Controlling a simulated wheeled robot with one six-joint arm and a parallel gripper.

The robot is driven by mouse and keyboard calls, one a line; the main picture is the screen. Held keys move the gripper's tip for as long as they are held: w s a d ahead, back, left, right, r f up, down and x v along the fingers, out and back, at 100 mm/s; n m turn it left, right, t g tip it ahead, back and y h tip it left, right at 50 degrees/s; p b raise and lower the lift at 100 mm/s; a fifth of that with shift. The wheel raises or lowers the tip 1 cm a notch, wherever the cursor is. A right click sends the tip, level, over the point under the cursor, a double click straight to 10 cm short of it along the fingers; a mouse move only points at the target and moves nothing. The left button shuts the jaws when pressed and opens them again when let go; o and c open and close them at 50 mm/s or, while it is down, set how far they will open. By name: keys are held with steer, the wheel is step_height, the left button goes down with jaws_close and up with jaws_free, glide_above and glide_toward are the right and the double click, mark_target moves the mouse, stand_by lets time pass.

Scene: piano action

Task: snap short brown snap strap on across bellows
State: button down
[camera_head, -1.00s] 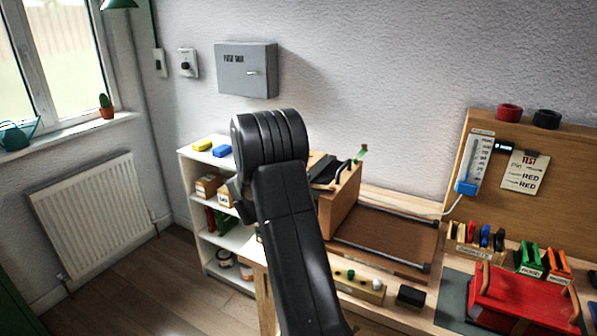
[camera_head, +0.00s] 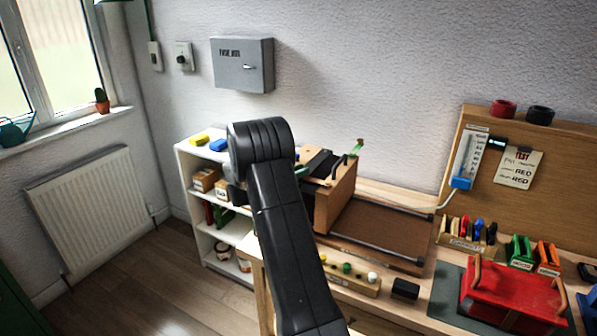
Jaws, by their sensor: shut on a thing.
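My dark arm fills the middle of the picture, and its far end is hidden, so my gripper is not in view. I cannot make out a short brown snap strap. No part is clearly recognisable as the bellows. A wooden box-like piece (camera_head: 336,205) stands on the bench right behind my arm, with black parts (camera_head: 322,163) on top. My arm hides its left side. A red body with wooden handles (camera_head: 512,296) sits on a grey mat (camera_head: 446,297) at the lower right.
A brown panel with dark rods (camera_head: 383,229) lies right of the wooden piece. A strip with coloured knobs (camera_head: 350,281) and a black block (camera_head: 405,289) lie in front. Tool racks (camera_head: 467,235) stand by the wooden backboard (camera_head: 570,150). A white shelf (camera_head: 190,175) stands at left.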

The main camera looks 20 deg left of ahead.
steer(key=c, duration=1.4)
jaws_free()
steer(key=shift+w, duration=0.15)
steer(key=b+v, duration=0.3)
steer(key=v, duration=1)
steer(key=shift+s+a, duration=0.2)
steer(key=shift+s, duration=0.2)
steer(key=p+x, duration=0.3)
steer(key=x, duration=1.1)
steer(key=shift+a, duration=0.1)
steer(key=shift+s+y, duration=0.2)
steer(key=shift+y, duration=0.1)
